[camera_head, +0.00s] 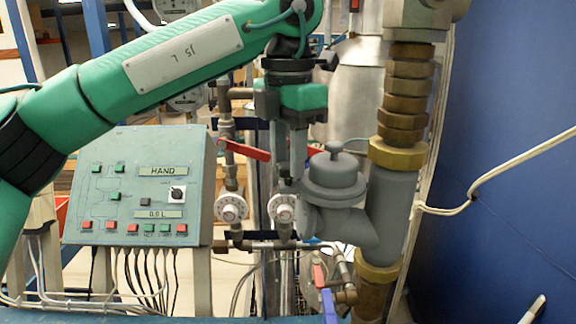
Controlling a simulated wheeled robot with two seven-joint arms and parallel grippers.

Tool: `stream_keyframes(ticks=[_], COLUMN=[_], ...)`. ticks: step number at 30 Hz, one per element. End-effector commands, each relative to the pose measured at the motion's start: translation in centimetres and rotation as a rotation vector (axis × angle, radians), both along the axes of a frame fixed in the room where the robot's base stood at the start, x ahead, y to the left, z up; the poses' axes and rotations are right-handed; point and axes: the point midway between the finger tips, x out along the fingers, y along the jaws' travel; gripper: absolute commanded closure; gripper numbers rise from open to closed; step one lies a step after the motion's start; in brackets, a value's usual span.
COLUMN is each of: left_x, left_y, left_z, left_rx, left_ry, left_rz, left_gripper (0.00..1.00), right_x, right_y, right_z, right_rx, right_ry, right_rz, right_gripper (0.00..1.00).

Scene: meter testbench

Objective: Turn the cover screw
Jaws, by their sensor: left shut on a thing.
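The grey meter body (378,210) stands right of centre, joined to a brass and brown pipe. Its round grey cover (333,178) has a small knob on top. My left gripper (291,182) points down just left of the cover. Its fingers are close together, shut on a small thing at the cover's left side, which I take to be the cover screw. The fingers hide the screw, so its turn cannot be seen. My right gripper is not in view.
A green control panel (140,185) stands at the left. Two white dials (231,208) and a red-handled valve (247,150) sit on pipes close to the gripper. A brass collar (397,154) and a blue wall (510,100) are at the right.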

Motion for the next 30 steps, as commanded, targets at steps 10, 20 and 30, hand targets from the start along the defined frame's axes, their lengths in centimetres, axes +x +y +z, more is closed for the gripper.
stream_keyframes(ticks=[10,20,30], left_x=[0.0,0.0,0.0], left_y=[0.0,0.0,0.0], left_z=[-0.3,-0.3,-0.2], left_rx=[-0.001,-0.001,0.000], left_ry=[-0.002,-0.001,-0.002], left_rz=[0.331,0.644,0.966], left_gripper=[0.92,0.92,0.92], right_x=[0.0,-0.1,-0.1], right_y=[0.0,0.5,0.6], right_z=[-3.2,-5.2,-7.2], right_rx=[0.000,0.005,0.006], right_ry=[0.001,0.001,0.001], right_rz=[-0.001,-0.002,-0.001], right_gripper=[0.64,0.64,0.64])
